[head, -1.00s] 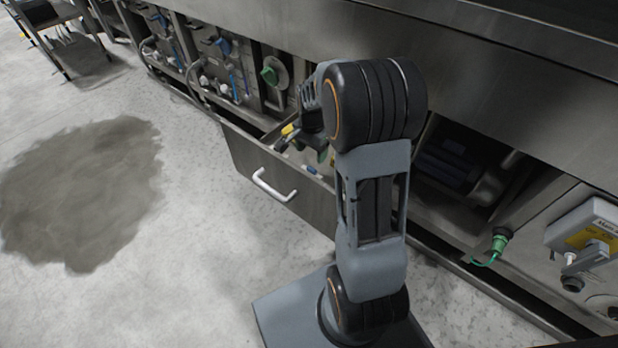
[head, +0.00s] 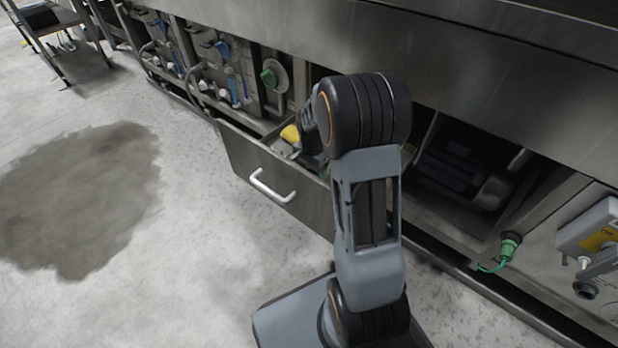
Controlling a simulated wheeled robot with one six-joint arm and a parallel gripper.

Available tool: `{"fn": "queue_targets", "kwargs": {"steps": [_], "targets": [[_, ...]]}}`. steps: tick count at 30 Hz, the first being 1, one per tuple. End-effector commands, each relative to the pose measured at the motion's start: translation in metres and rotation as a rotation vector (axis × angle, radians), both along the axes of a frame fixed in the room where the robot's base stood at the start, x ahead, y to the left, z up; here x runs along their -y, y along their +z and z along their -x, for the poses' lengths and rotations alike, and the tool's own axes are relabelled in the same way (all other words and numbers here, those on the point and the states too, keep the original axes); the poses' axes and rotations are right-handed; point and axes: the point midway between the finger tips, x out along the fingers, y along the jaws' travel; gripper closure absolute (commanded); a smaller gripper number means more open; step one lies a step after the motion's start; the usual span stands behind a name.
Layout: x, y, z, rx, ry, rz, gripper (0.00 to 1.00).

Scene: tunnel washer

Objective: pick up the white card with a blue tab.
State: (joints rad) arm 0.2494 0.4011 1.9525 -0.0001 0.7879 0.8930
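I cannot make out the white card with a blue tab; my arm hides part of the open drawer (head: 308,204). The drawer sticks out from under the washer, with a white handle on its front. My gripper (head: 312,152) is at the drawer's opening, pointing down, mostly hidden behind my own arm. Its fingers do not show clearly, so I cannot tell whether they are open or shut or hold anything.
A yellow item (head: 291,134) lies in the drawer, left of my gripper. A green knob (head: 269,77) is on the panel behind. A green connector (head: 509,244) is at the right. A dark wet patch (head: 85,195) marks the open floor at left.

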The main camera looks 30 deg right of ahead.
Motion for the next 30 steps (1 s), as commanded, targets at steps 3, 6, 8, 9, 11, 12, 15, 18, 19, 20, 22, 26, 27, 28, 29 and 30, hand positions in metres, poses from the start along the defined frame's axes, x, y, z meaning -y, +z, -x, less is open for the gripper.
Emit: {"fn": "queue_targets", "kwargs": {"steps": [3,6,8,9,11,12,15,18,19,20,22,26,27,28,29,30], "targets": [[0.000,0.001,0.000,0.000,0.000,0.000,0.35],[0.000,0.001,0.000,0.000,0.000,0.000,0.44],[0.000,0.001,0.000,0.000,0.000,0.000,0.50],[0.000,0.001,0.000,0.000,0.000,0.000,0.54],[0.000,0.001,0.000,0.000,0.000,0.000,0.60],[0.000,0.001,0.000,0.000,0.000,0.000,0.64],[0.000,0.001,0.000,0.000,0.000,0.000,0.73],[0.000,0.001,0.000,0.000,0.000,0.000,0.83],[0.000,0.001,0.000,0.000,0.000,0.000,0.85],[0.000,0.001,0.000,0.000,0.000,0.000,0.85],[0.000,0.001,0.000,0.000,0.000,0.000,0.85],[0.000,0.003,0.000,0.000,0.000,0.000,0.85],[0.000,0.005,0.000,0.001,0.000,0.000,0.85],[0.000,0.007,0.000,0.001,0.000,0.000,0.85],[0.000,0.010,0.000,0.001,0.000,0.000,0.85],[0.000,0.016,0.000,0.003,0.000,0.001,0.85]]}}
